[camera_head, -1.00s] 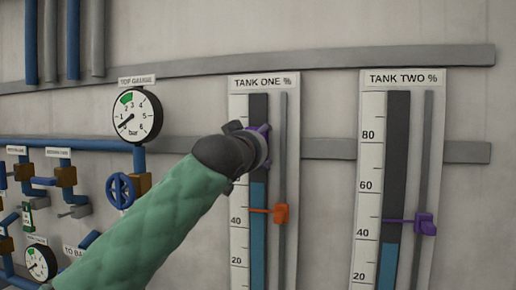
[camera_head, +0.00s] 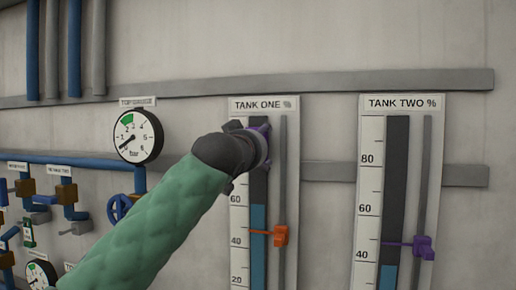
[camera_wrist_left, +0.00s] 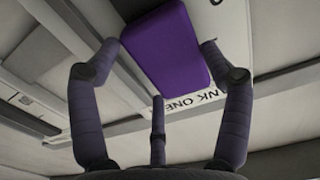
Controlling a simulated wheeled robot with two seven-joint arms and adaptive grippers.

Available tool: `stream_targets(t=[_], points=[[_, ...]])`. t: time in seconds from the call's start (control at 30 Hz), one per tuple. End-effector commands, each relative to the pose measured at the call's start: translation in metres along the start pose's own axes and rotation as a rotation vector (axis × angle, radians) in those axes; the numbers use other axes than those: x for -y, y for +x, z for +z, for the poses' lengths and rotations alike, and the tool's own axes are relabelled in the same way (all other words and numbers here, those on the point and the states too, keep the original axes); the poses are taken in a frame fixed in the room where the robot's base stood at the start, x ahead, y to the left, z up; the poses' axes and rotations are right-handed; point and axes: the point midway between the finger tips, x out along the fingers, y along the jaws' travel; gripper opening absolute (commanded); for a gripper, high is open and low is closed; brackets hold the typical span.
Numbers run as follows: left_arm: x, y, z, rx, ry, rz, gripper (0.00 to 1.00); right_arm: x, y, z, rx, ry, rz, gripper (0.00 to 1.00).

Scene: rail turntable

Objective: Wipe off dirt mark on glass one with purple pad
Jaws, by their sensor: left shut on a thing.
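The tank one gauge (camera_head: 258,222) is a tall glass on a white scale panel, dark above and blue below. My left gripper (camera_head: 262,146) is at its upper part, just under the TANK ONE label, and covers part of the glass. The gripper is shut on the purple pad (camera_wrist_left: 165,45), which sits between its fingers in the left wrist view. Only a thin purple edge of the pad shows in the head view. I cannot tell whether the pad touches the glass. No dirt mark shows; the glass behind the gripper is hidden. My right gripper is not in view.
An orange slider (camera_head: 281,235) is on a rail right of glass one. The tank two gauge (camera_head: 397,200), with a purple slider (camera_head: 424,247), stands to the right. A round top gauge (camera_head: 138,135), pipes and valves are at left. Grey horizontal rails cross the wall.

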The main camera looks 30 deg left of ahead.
Motion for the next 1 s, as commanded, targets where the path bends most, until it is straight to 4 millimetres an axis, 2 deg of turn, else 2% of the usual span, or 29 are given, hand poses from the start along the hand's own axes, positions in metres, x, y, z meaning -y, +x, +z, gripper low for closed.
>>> stream_targets(t=[0.4,0.67,1.0], points=[[0.000,-0.001,-0.029,-0.002,0.001,0.001,0.53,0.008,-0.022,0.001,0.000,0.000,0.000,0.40],[0.000,-0.001,-0.035,-0.001,0.001,0.000,0.53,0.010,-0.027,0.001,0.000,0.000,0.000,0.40],[0.000,0.001,-0.060,0.000,0.000,0.001,0.53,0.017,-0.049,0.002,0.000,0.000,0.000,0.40]])
